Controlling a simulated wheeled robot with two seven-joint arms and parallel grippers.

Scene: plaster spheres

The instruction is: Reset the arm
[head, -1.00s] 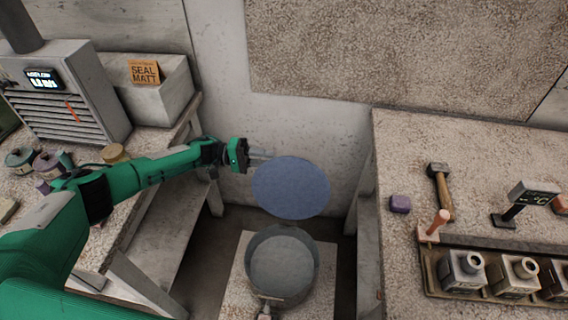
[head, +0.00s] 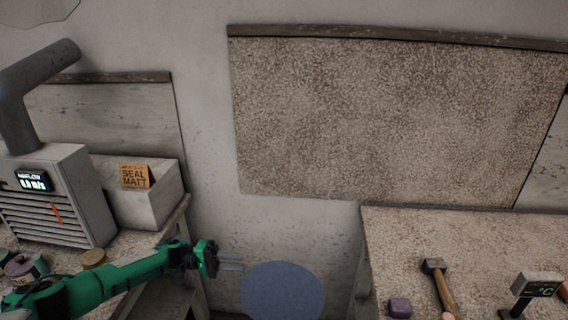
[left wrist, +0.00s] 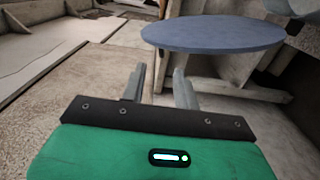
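My left arm (head: 95,285) is green and comes in from the lower left in the head view. Its gripper (head: 242,266) points right, just left of a flat round blue disc (head: 282,290). In the left wrist view the two grey fingers (left wrist: 158,85) stand apart with nothing between them, so the gripper is open and empty. The blue disc (left wrist: 213,33) lies beyond the fingertips there and looks apart from them. What carries the disc is not clear. My right gripper is not in view.
A left bench holds a grey vented unit (head: 55,195), a box with a SEAL MATT card (head: 134,176) and several jars. The right bench (head: 450,235) carries a hammer (head: 438,285), a purple block (head: 399,307) and a °C display (head: 536,285). A speckled panel (head: 390,115) is on the wall.

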